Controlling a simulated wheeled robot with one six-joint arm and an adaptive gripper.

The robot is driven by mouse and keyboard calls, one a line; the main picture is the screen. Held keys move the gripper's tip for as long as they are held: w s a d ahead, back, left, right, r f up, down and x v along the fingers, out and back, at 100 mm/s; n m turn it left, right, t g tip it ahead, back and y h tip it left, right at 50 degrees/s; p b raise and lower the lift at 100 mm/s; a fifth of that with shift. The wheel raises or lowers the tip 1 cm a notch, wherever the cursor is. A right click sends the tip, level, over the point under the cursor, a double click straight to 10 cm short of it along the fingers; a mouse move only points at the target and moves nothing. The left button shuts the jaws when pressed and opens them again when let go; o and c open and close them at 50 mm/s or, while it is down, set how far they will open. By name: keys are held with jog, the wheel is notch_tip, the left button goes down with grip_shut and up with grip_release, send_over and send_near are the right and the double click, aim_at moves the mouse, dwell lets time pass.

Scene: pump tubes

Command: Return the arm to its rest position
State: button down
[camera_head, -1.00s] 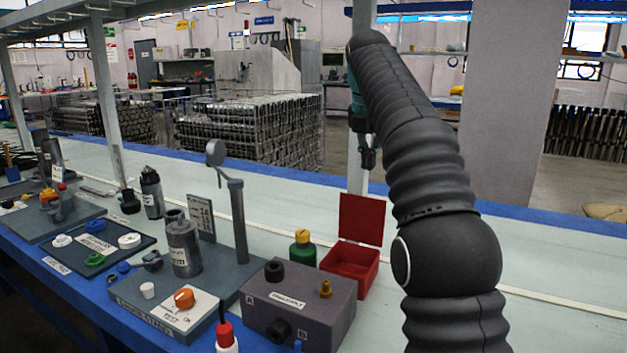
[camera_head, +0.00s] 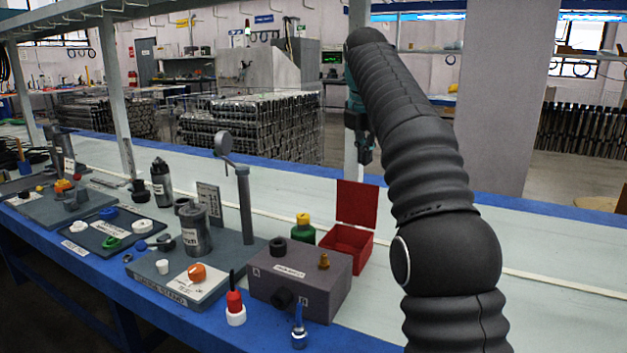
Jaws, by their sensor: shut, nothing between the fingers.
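My gripper (camera_head: 364,152) hangs at the far end of my black, ribbed arm, near the middle of the head view. It points down, shut and empty, in front of a pale upright post. It is above and behind the open red box (camera_head: 345,249), apart from everything on the bench as far as I can see. My arm rises from the bottom right and reaches away to the upper middle.
The workbench (camera_head: 520,290) has a blue edge. A grey block (camera_head: 300,283), a green bottle with a yellow cap (camera_head: 303,230), a metal cylinder (camera_head: 195,232) on a grey base, and a tall stand (camera_head: 243,210) occupy it. The right side is clear.

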notch_tip(320, 180, down, 7)
jog(key=w+m, duration=0.2)
jog(key=m, duration=0.6)
jog(key=s+f+m, duration=0.5)
jog(key=s+m, duration=0.1)
jog(key=m, duration=0.1)
jog(key=s+d+f+m, duration=0.1)
jog(key=s+f+m, duration=0.2)
jog(key=s, duration=0.7)
jog(key=s+d+f+m, duration=0.1)
jog(key=s+f+m, duration=0.3)
jog(key=s, duration=0.7)
jog(key=s+d+f+m+y, duration=0.1)
jog(key=s+f+m, duration=0.3)
jog(key=s, duration=0.7)
jog(key=shift+s+d+f+t, duration=0.1)
jog(key=shift+d+f+t, duration=0.1)
jog(key=shift+f, duration=0.5)
jog(key=shift+s+d+f+t, duration=0.1)
jog(key=shift+d+f+t, duration=0.1)
jog(key=shift+f, duration=0.45)
jog(key=shift+s+d+r+t, duration=0.15)
jog(key=shift+s+r+t, duration=0.15)
jog(key=shift+s+r, duration=0.25)
jog(key=shift+s+d+r+t, duration=0.15)
jog(key=shift+s+r+t, duration=0.2)
jog(key=shift+s, duration=0.3)
jog(key=shift+a, duration=0.1)
